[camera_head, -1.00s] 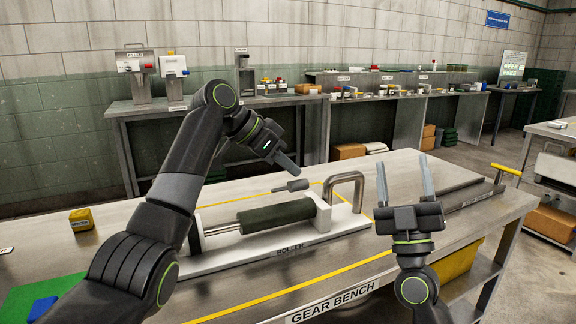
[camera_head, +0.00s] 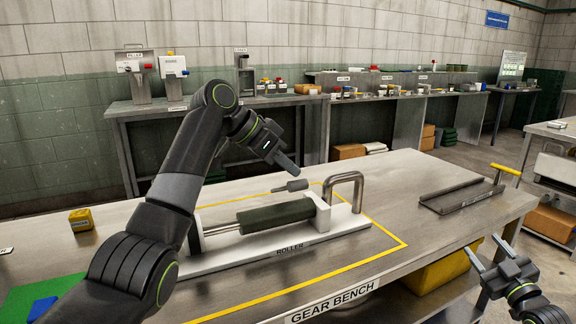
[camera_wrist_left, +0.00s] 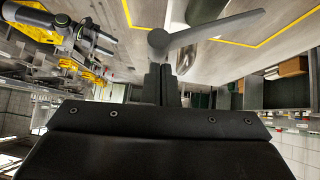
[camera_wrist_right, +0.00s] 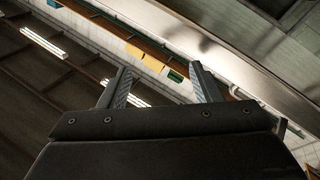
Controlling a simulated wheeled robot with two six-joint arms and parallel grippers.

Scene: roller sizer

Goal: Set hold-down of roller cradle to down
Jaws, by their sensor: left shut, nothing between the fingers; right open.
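The roller cradle (camera_head: 290,252) has a white base labelled ROLLER, a dark green roller (camera_head: 275,215) and a bent metal bar (camera_head: 346,178) at its right end. A grey lever (camera_head: 291,186), apparently the hold-down, sits above the roller's right part. It also shows in the left wrist view (camera_wrist_left: 215,27), with its hub close by my fingertips. My left gripper (camera_head: 296,172) is shut and empty just above the lever; I cannot tell whether they touch. My right gripper (camera_head: 488,250) is open and empty, off the bench's front right edge.
The gear bench (camera_head: 330,303) has a yellow line (camera_head: 404,243) around the cradle. A dark tray with a yellow handle (camera_head: 460,195) lies at the right. A small yellow block (camera_head: 80,220) sits at the left, near a green mat (camera_head: 40,290).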

